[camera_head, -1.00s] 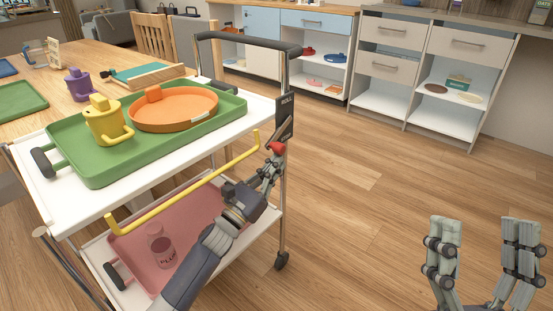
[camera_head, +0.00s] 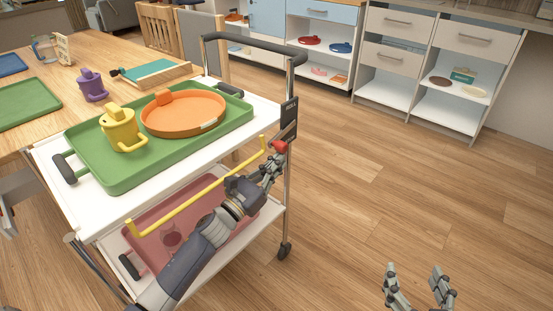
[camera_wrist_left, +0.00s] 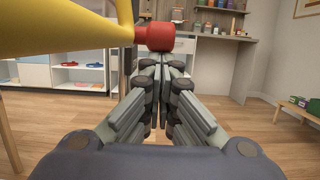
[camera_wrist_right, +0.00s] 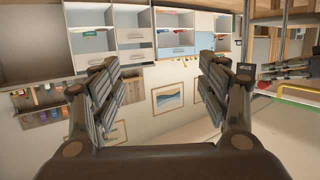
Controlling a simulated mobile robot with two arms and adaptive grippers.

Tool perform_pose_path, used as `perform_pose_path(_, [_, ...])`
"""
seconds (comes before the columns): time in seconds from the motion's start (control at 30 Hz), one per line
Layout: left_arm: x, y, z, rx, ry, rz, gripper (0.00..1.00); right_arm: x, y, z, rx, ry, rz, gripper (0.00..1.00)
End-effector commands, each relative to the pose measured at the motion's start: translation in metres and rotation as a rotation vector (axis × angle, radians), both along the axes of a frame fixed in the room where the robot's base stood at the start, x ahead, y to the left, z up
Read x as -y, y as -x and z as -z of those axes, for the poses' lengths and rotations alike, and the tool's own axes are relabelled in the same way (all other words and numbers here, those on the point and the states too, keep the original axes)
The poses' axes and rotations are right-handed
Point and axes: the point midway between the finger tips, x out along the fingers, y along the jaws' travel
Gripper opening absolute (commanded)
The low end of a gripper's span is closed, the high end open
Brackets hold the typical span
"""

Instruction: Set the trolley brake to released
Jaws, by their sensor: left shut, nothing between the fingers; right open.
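The white two-shelf trolley (camera_head: 62,204) stands at the left of the head view. Its brake shows as a red knob (camera_head: 279,146) by a dark label plate (camera_head: 289,118) on the near right post; the plate's text is too small to read. My left gripper (camera_head: 274,160) is shut and empty, its fingertips just at the red knob. In the left wrist view the knob (camera_wrist_left: 159,37) sits straight beyond the closed fingertips; I cannot tell whether they touch. My right gripper (camera_head: 418,275) is open and empty over the floor, away from the trolley.
A yellow rail (camera_head: 196,189) runs along the trolley's near side, close to my left gripper. A table (camera_head: 62,122) stands behind left; the floor at right is clear.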

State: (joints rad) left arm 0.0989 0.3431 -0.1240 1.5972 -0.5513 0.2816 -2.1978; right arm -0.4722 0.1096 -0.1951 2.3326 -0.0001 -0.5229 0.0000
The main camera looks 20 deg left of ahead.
Motion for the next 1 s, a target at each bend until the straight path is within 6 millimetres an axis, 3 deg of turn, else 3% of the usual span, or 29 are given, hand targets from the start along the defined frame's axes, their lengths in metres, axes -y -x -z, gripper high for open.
perform_pose_path(0.27, [-0.001, 0.002, -0.006, -0.048, -0.019, 0.0, 0.0, 0.016, 0.031, 0.061, -0.32, 0.076, 0.02, 0.69])
perform_pose_path(0.5, [-0.002, 0.004, -0.009, -0.087, -0.034, -0.001, 0.0, 0.034, 0.075, 0.107, -0.598, 0.138, 0.038, 0.69])
perform_pose_path(0.8, [-0.004, 0.007, -0.01, -0.133, -0.051, -0.004, 0.0, 0.056, 0.142, 0.142, -0.92, 0.206, 0.059, 0.69])
perform_pose_path(1.0, [-0.005, 0.007, -0.009, -0.146, -0.056, -0.007, 0.0, 0.062, 0.165, 0.151, -1.02, 0.225, 0.066, 0.69])
